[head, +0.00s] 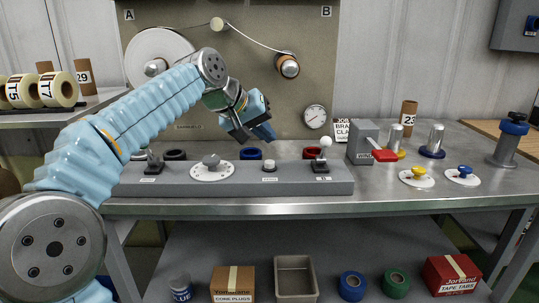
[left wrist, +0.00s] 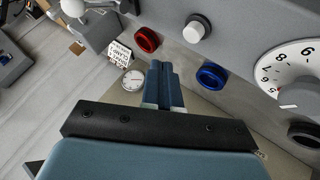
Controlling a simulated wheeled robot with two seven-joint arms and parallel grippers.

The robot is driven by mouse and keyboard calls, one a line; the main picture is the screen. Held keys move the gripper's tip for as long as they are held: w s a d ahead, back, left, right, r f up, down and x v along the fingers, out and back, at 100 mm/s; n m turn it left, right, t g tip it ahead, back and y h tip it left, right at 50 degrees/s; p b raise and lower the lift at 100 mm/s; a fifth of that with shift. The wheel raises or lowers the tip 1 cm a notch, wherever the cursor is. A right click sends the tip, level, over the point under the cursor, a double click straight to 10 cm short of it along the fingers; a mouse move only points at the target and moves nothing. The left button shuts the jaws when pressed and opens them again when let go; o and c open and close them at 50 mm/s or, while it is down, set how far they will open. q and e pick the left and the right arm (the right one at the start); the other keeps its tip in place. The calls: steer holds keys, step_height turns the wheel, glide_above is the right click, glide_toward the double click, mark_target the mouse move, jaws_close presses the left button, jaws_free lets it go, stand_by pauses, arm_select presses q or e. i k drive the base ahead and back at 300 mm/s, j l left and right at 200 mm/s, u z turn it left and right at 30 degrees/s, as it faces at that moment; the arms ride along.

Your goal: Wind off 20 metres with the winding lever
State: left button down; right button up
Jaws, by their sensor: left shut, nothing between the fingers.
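The winding lever is a red handle (head: 383,155) on the side of a grey box (head: 362,145), whose small label seems to read "WIND", on the bench right of the console. A round white gauge (head: 315,117) hangs on the back panel and also shows in the left wrist view (left wrist: 133,80); its reading is too small to tell. My left gripper (head: 264,131) is shut and empty, raised in front of the panel above the console, well left of the red handle and apart from it. Its closed blue fingers show in the left wrist view (left wrist: 163,82). My right gripper is not in view.
The grey console (head: 235,188) carries a round dial (head: 212,171), a white button (head: 269,164) and a white-ball lever (head: 323,155). A sign (head: 341,131), metal cylinders (head: 396,137) and yellow and blue knobs (head: 416,175) stand rightward.

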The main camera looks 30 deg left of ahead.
mark_target(382, 156)
steer(key=k+j, duration=0.2)
steer(key=k, duration=0.3)
steer(key=k+j, duration=0.25)
steer(key=k, duration=0.2)
